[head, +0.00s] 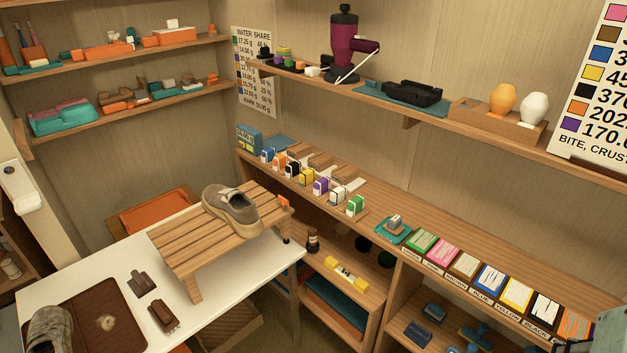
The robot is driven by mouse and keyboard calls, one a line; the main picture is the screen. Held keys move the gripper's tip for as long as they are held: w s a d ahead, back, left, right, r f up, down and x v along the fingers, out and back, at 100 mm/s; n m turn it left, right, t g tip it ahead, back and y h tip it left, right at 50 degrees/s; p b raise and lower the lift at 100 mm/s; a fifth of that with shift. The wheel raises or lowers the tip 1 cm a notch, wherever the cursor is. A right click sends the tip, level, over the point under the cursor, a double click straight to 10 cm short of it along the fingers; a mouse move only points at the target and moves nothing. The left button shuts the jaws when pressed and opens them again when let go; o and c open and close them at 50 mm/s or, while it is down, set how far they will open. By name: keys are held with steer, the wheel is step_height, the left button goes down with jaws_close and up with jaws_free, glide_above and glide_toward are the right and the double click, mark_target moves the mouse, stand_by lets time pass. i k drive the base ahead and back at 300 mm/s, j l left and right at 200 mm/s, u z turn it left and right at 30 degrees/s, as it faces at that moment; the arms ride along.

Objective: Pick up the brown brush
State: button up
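Two small dark brown objects lie on the white table at the lower left in the head view. One brown object (163,316) looks like a block-shaped brush lying near the table's front edge. The other brown object (140,284) is flatter, with a narrow end, and lies just behind it. My gripper's fingers do not show. A pale grey part cut off at the bottom right corner may belong to my arm.
The white table (65,276) also holds a brown mat (75,312), a grey shoe (50,330), and a slatted wooden stand (180,240) bearing another shoe (230,208). A wooden shelf unit (440,225) with coloured boxes and pads runs along the right wall.

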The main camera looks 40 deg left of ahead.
mark_target(163, 315)
steer(key=u, duration=0.45)
steer(key=j+u, duration=0.1)
steer(key=u, duration=1.2)
steer(key=i+j+u, duration=0.1)
steer(key=u, duration=0.8)
steer(key=i+l, duration=0.15)
steer(key=i, duration=0.2)
steer(key=i+l, duration=0.2)
steer(key=i, duration=0.2)
steer(key=i+u, duration=0.3)
steer(key=i, duration=0.35)
steer(key=l+z, duration=0.25)
steer(key=l, duration=0.15)
